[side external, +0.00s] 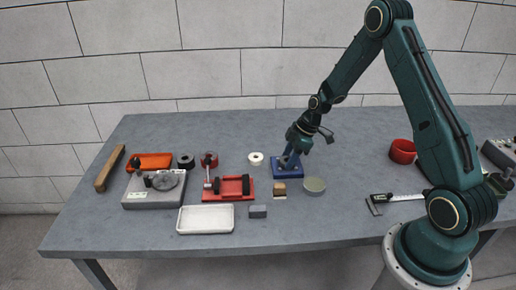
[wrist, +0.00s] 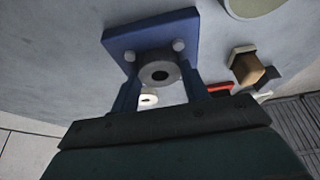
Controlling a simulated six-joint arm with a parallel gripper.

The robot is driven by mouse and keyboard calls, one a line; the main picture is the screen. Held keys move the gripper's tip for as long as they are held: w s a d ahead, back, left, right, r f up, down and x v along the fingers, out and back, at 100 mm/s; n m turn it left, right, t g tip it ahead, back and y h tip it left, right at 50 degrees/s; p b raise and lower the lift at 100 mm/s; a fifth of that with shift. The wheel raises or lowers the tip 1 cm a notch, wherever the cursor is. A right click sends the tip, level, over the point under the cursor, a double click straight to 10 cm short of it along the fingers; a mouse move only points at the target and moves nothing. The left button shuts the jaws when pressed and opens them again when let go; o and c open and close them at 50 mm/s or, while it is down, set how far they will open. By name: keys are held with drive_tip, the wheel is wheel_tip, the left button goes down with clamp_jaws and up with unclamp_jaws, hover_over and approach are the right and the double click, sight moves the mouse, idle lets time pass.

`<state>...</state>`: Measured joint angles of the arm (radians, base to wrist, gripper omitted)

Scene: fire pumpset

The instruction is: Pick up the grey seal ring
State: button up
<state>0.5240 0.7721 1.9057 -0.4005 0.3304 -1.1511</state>
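The grey seal ring (wrist: 158,70), a dark thick-walled ring with a round hole, shows in the wrist view at the blue plate (wrist: 150,35). My gripper (wrist: 160,78) has its two fingers apart, one on each side of the ring, with the tips close to its sides; I see no clear contact. In the side view my gripper (side external: 291,158) is low over the blue plate (side external: 290,174), tilted down to the left. The ring is hard to make out there behind the fingers.
Two pale round-topped studs flank the ring on the plate. A wooden-brown block (side external: 280,188) and a pale green disc (side external: 315,185) stand close in front. A red fixture (side external: 236,193), a white ring (side external: 256,158) and a white tray (side external: 205,227) lie to the left.

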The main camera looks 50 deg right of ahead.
drive_tip(key=c, duration=0.4)
wheel_tip(320, 180, up, 20)
idle(0.8)
idle(0.4)
